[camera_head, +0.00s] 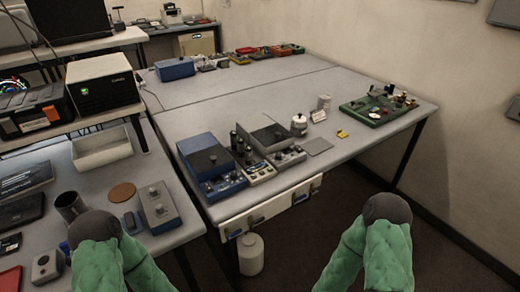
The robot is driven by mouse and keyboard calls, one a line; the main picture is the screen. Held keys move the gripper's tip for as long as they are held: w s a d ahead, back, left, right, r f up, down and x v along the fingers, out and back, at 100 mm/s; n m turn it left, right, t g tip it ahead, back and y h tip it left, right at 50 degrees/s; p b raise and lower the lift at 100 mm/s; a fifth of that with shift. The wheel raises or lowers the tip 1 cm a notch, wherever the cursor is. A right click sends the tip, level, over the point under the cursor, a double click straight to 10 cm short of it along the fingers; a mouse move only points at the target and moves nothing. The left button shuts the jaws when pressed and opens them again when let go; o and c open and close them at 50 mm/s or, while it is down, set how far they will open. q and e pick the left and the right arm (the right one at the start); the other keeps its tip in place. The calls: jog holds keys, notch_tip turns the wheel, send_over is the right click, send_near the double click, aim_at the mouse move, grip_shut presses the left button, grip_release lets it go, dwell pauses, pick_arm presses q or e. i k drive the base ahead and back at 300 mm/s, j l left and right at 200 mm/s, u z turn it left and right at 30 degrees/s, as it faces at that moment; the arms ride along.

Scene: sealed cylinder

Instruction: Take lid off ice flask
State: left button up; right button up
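A small white round jar with a dark knob on top (299,125) stands upright on the grey table, right of the blue and grey instrument boxes. It looks closed, and it may be the ice flask, but it is too small to be sure. A larger white lidded container (250,254) stands on the floor under the table's front edge; it also looks closed. My two arms, in green sleeves with dark rounded ends, show at the bottom left and bottom right, apart from both containers. No gripper fingers show at either arm.
A pale cylinder (324,102) and a small white card (318,116) are close behind the jar. A grey flat plate (317,146) lies in front. A green board with parts (378,109) is at right. A dark mug (70,206) stands on the left bench (178,187). Open floor lies at right.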

aim_at(299, 119)
jog(key=u, duration=0.35)
jog(key=l+u, duration=0.4)
jog(key=i+l+u, duration=0.1)
jog(key=l+u, duration=0.15)
jog(key=u, duration=0.15)
jog(key=l+u, duration=0.4)
jog(key=k+l+u, duration=0.1)
jog(key=l+u, duration=0.15)
jog(key=u, duration=0.15)
